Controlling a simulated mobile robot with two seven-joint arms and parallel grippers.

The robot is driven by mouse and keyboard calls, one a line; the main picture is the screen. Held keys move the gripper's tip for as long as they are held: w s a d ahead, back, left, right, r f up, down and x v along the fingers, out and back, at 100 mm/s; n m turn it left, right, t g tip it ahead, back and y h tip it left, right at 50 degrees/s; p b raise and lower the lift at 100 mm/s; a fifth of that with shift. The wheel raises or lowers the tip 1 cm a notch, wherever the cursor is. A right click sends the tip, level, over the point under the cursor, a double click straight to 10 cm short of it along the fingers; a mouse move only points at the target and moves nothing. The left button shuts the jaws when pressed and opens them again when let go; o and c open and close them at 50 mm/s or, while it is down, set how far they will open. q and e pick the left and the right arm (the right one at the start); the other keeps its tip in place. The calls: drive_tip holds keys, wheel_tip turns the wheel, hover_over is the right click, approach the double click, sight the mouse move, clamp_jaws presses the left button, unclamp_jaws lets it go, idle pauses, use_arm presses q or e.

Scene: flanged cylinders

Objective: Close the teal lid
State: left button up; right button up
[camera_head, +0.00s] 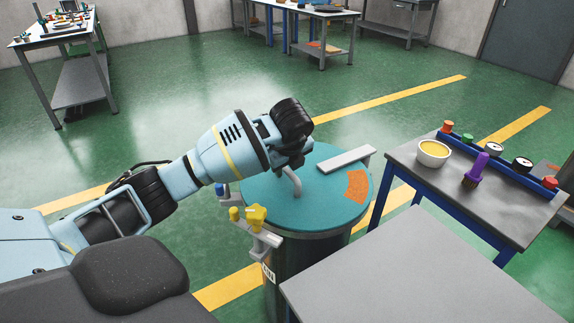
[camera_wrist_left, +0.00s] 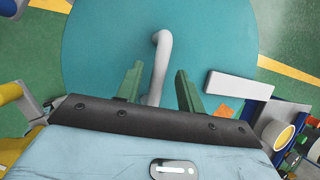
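The teal lid (camera_head: 318,212) lies flat, as far as I can see, across the top of a dark flanged cylinder (camera_head: 307,262). A grey bent handle (camera_head: 293,182) rises from the lid, and it also shows in the left wrist view (camera_wrist_left: 161,60). My left gripper (camera_wrist_left: 159,70) is over the lid, its two green fingers apart on either side of the handle, with gaps visible between. In the head view its fingertips are mostly hidden by the wrist. My right gripper is in neither view.
A clamp with a yellow knob (camera_head: 256,217) sits at the cylinder's front rim. A pale bar (camera_head: 346,159) and an orange patch (camera_head: 356,185) are on the lid's right. A side table (camera_head: 480,200) holds a bowl (camera_head: 433,153) and a purple brush (camera_head: 476,170).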

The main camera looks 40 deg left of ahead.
use_arm(q)
drive_tip(key=v, duration=0.7)
drive_tip(key=shift+s+r, duration=0.2)
drive_tip(key=shift+r, duration=0.15)
drive_tip(key=shift+d, duration=0.15)
